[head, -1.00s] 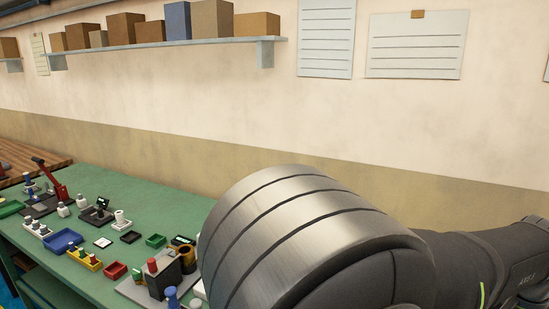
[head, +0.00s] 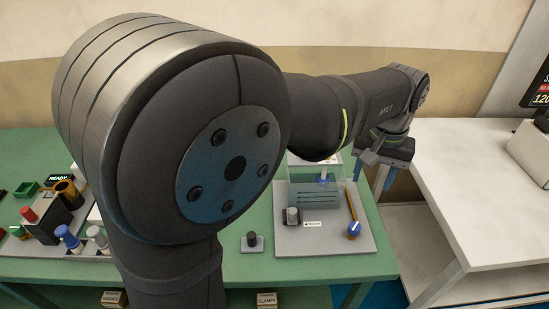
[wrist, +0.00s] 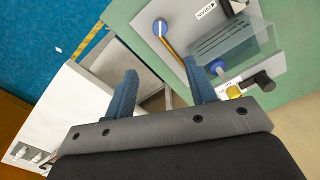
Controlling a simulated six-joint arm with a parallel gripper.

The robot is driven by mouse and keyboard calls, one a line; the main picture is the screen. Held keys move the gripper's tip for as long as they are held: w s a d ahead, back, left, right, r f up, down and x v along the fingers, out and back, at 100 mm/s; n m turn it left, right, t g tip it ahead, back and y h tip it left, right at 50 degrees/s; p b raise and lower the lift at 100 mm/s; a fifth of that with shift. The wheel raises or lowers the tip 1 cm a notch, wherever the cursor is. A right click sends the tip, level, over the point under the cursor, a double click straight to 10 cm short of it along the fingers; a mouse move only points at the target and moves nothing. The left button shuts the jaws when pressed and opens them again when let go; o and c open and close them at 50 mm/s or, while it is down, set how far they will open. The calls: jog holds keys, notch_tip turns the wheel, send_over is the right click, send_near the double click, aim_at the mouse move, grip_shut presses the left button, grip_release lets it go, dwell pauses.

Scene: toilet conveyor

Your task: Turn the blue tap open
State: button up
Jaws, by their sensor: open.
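A round blue knob with a white bar (head: 354,229) sits at the front end of a yellow rod on a grey base plate (head: 312,240). It also shows in the wrist view (wrist: 160,28), beyond the fingertips. A second blue round part (wrist: 217,66) is beside a clear tank (wrist: 235,45); it also shows in the head view (head: 323,178). I cannot tell for sure which one is the tap. My gripper (wrist: 160,67) is open and empty, its blue fingers apart. In the head view it hangs at the right of the base plate, above the gap between tables.
A yellow part (wrist: 233,91) and a black knob (wrist: 263,80) are close to the second blue part. A white table (head: 470,170) stands at the right. A small dark knob (head: 252,240) stands on the green table (head: 270,262). Other fixtures are at the left.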

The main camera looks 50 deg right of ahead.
aim_at(355, 226)
notch_tip(355, 226, down, 17)
jog(key=shift+f, duration=0.2)
dwell(0.4)
jog(key=c, duration=1)
jog(key=shift+n, duration=0.4)
jog(key=n, duration=0.3)
jog(key=shift+n, duration=2)
